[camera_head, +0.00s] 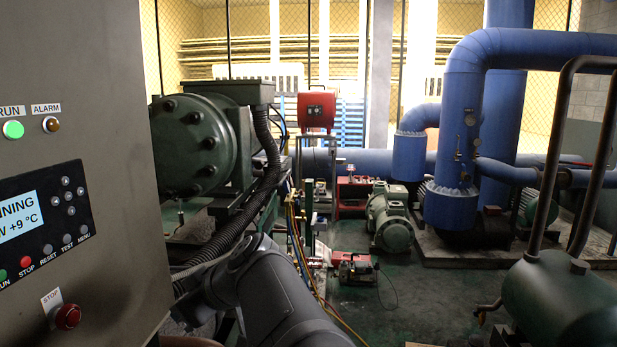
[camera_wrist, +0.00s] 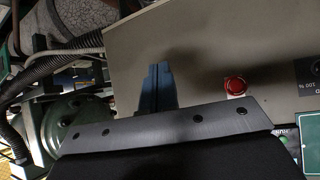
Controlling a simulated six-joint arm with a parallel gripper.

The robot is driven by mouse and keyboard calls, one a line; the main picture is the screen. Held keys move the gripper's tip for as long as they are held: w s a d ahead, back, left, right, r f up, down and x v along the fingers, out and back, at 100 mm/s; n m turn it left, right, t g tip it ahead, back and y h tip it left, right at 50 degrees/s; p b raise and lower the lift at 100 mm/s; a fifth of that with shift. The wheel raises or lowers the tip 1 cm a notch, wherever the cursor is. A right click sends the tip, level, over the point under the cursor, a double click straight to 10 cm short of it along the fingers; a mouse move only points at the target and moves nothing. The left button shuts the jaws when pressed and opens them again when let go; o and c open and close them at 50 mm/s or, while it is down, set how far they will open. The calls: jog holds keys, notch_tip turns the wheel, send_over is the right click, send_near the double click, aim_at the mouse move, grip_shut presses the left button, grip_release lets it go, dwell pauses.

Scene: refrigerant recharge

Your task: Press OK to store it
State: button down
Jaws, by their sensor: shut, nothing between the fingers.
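The controller keypad (camera_head: 69,196) is on the grey cabinet at the left of the head view, with several small round grey buttons in a cross. Its centre button's label is too small to read, so I cannot confirm OK. The lit display (camera_head: 18,215) beside it is cut off and shows "NING" and "+9 °C". In the wrist view, part of the black panel (camera_wrist: 284,142) shows at the lower right. My gripper (camera_wrist: 160,67) is shut and empty in front of the bare cabinet face, left of the panel. In the head view its fingers are hidden.
A red stop button (camera_head: 67,316) sticks out of the cabinet below the keypad; it also shows in the wrist view (camera_wrist: 235,86). Green RUN (camera_head: 13,129) and amber ALARM (camera_head: 51,124) lamps sit above. A green compressor (camera_head: 195,145) and black hose (camera_head: 262,190) stand right of the cabinet.

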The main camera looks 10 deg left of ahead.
aim_at(67, 196)
notch_tip(67, 196, down, 4)
jog(key=w+d+n+t+h, duration=0.1)
jog(key=w+t+h, duration=0.1)
jog(key=t+h, duration=0.1)
jog(key=a+r+n+t+y, duration=0.2)
jog(key=r+t, duration=0.2)
jog(key=r, duration=0.4)
jog(key=a+r+n+t+y, duration=0.1)
jog(key=r+n+t+y, duration=0.2)
jog(key=r, duration=0.4)
jog(key=s+a+r+n+t+y, duration=0.1)
jog(key=s+r+n+t+y, duration=0.1)
jog(key=s+r+y, duration=0.3)
notch_tip(67, 196, up, 4)
jog(key=shift+s+r+n+y, duration=0.15)
jog(key=shift+n+y, duration=0.25)
jog(key=shift+n, duration=0.3)
jog(key=shift+a, duration=0.1)
jog(key=shift+a, duration=4.4)
jog(key=shift+a, duration=0.1)
jog(key=shift+a, duration=0.35)
